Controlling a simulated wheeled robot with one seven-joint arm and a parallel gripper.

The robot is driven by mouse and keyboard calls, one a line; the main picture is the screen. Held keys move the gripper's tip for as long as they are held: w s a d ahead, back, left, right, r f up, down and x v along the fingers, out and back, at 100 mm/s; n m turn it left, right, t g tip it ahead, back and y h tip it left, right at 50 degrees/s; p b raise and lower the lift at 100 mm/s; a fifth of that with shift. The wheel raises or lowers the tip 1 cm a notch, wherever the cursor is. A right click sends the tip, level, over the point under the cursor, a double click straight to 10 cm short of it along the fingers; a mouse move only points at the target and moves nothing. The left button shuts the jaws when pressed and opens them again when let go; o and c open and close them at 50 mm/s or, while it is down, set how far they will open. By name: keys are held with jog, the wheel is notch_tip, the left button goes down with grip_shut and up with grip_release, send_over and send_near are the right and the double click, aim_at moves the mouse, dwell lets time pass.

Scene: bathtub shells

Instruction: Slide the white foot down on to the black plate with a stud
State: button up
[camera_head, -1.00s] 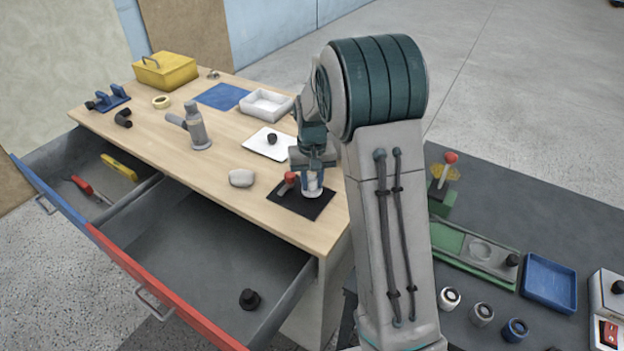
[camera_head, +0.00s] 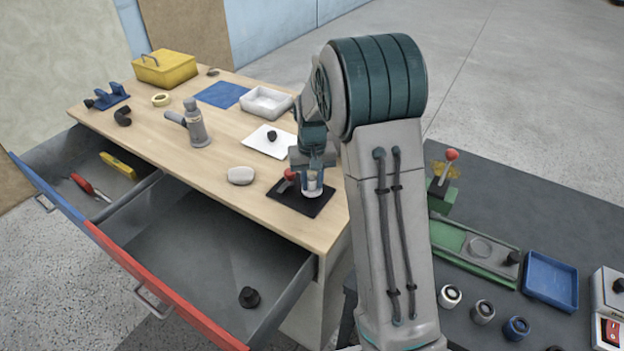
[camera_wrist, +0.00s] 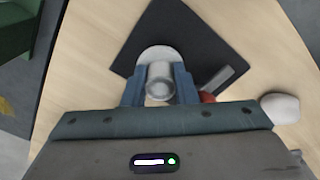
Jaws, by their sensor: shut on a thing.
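The black plate (camera_head: 316,207) lies flat on the wooden bench near its front right corner. The white foot (camera_wrist: 157,54) is between the blue fingers of my gripper (camera_wrist: 159,88), which is shut on it. In the head view my gripper (camera_head: 311,183) holds the foot over the plate, and the foot looks upright. The stud is hidden, and I cannot tell whether the foot touches the plate. A red knob (camera_head: 290,174) stands at the plate's left side, close to the gripper; part of it shows in the wrist view (camera_wrist: 207,97).
A pale rounded block (camera_head: 241,175) lies left of the plate. A white sheet with a black knob (camera_head: 271,135) and a white tray (camera_head: 267,102) are behind. A grey tap-like fitting (camera_head: 195,127) stands further left. Open drawers (camera_head: 205,255) jut out in front.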

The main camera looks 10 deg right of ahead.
jog(key=shift+f+b, duration=0.35)
jog(key=shift+f, duration=0.25)
dwell(0.3)
jog(key=o, duration=1.5)
jog(key=shift+o, duration=0.2)
jog(key=shift+r, duration=0.1)
jog(key=shift+r+p, duration=2.3)
jog(key=shift+r, duration=1.1)
